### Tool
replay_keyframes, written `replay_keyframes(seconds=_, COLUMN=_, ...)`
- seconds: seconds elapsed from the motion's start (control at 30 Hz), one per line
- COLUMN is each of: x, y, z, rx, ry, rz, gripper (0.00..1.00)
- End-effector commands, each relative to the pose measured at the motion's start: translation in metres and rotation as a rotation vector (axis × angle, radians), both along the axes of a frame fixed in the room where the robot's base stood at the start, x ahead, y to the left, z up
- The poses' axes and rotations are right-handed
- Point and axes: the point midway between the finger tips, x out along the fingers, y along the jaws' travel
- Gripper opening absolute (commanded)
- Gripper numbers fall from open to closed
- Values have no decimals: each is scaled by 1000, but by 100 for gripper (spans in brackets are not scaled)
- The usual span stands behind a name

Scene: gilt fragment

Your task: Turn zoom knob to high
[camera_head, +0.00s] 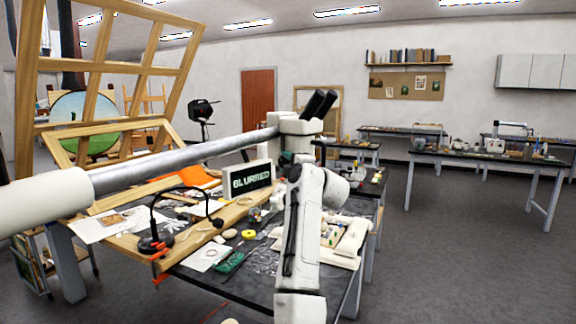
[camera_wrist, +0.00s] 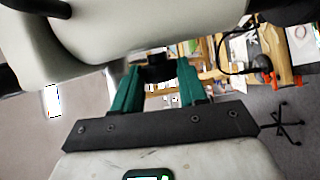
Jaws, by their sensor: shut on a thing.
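A white microscope (camera_head: 298,125) with two black eyepieces hangs above the cluttered table. Its pale body also fills the upper part of the wrist view (camera_wrist: 150,30). My gripper (camera_head: 287,158) is just below the microscope body, with my white arm rising to it. In the wrist view, the teal fingers of my gripper (camera_wrist: 156,76) are shut on a small dark knob (camera_wrist: 154,70) at the microscope's edge. I cannot read any marking on the knob, so its setting is unclear.
A grey metal tube (camera_head: 190,163) runs across to the microscope from the left. Open floor (camera_head: 430,240) lies to the right.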

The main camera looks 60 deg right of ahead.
Motion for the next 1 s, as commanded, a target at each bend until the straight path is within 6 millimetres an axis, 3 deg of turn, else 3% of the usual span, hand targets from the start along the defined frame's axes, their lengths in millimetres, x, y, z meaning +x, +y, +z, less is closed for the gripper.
replay_keyframes(seconds=0.47, x=0, y=0, z=-10, rx=-10, ry=-56, rz=0, gripper=11)
replay_keyframes(seconds=1.0, x=2, y=-1, z=-22, rx=-74, ry=-369, rz=1, gripper=11)
